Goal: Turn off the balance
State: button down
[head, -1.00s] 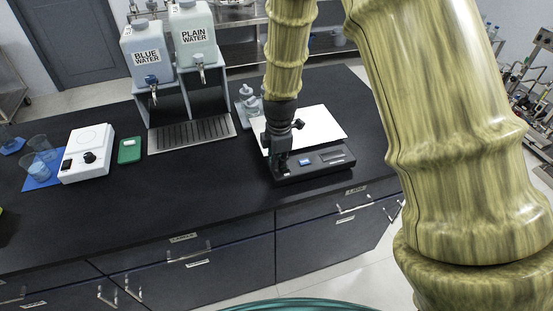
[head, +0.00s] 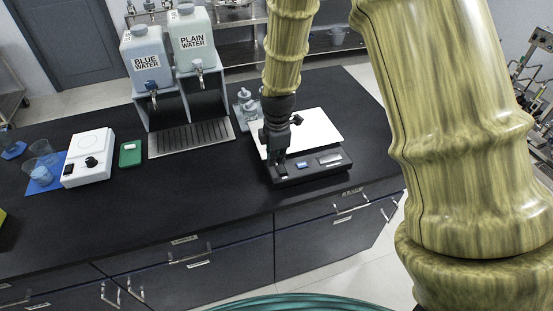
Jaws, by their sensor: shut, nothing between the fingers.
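The balance (head: 318,127) stands on the black bench right of centre, with a white weighing plate and a dark front panel. A small blue display (head: 302,165) shows on the panel, and a light grey bar-shaped patch (head: 330,160) lies to its right. My gripper (head: 281,168) is shut and empty, pointing down at the left end of the front panel. Its fingertips are at or just above the panel; I cannot tell whether they touch. My gripper hides the panel's left end and part of the plate's left edge.
A grey weight set (head: 245,103) stands behind my gripper. To the left are a drip tray (head: 190,137), the blue water (head: 146,62) and plain water (head: 192,41) containers, a green item (head: 130,154), a white device (head: 89,158) and clear cups (head: 42,152). The bench front is clear.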

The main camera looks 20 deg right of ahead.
jog(key=shift+w+r+b, duration=0.2)
jog(key=shift+r+b, duration=0.2)
jog(key=shift+r, duration=0.35)
notch_tip(320, 180, up, 9)
jog(key=b, duration=0.2)
jog(key=shift+w+b, duration=0.4)
jog(key=shift+w, duration=0.05)
